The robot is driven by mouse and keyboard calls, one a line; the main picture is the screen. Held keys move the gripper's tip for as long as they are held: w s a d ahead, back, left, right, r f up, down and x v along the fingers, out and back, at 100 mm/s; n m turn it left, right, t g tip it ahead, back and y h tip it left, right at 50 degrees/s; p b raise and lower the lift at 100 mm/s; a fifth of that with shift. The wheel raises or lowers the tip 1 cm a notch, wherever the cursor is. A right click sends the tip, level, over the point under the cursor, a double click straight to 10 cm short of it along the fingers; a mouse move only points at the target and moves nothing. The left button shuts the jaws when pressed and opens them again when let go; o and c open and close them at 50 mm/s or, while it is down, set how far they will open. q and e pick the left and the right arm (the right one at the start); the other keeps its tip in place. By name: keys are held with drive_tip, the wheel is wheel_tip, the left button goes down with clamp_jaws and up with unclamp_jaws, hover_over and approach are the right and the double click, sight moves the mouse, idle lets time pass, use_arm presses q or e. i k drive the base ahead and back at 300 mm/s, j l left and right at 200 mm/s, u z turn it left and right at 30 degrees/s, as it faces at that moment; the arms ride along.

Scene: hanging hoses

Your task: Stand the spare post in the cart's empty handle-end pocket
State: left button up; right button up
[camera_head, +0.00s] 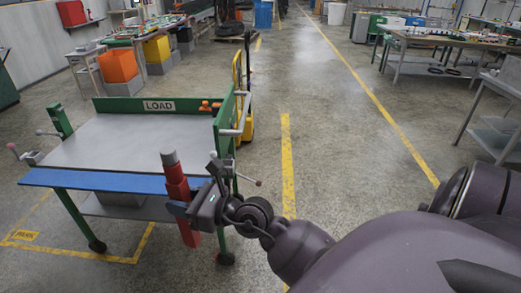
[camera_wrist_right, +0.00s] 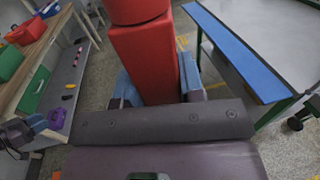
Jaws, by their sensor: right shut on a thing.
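The spare post (camera_head: 176,182) is a red square bar with a grey top. It stands nearly upright, tilted slightly, in front of the cart's near edge. My right gripper (camera_head: 186,209) is shut on its lower part; the wrist view shows the red post (camera_wrist_right: 147,58) between the blue-grey fingers (camera_wrist_right: 158,85). The cart (camera_head: 130,140) has a grey deck, green legs and a blue near edge. I cannot make out an empty pocket there; my gripper and wrist cover part of the near right corner.
A small clamp with a red knob (camera_head: 27,155) is at the near left. A yellow truck (camera_head: 246,110) stands behind the handle. Floor right of the cart is clear.

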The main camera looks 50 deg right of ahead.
sight(227, 169)
drive_tip(key=i+l+z, duration=0.25)
drive_tip(key=l+z, duration=0.1)
drive_tip(key=z, duration=0.15)
drive_tip(key=i+l, duration=0.25)
drive_tip(key=i, duration=0.15)
drive_tip(key=i+l, duration=0.3)
drive_tip(key=i, duration=0.1)
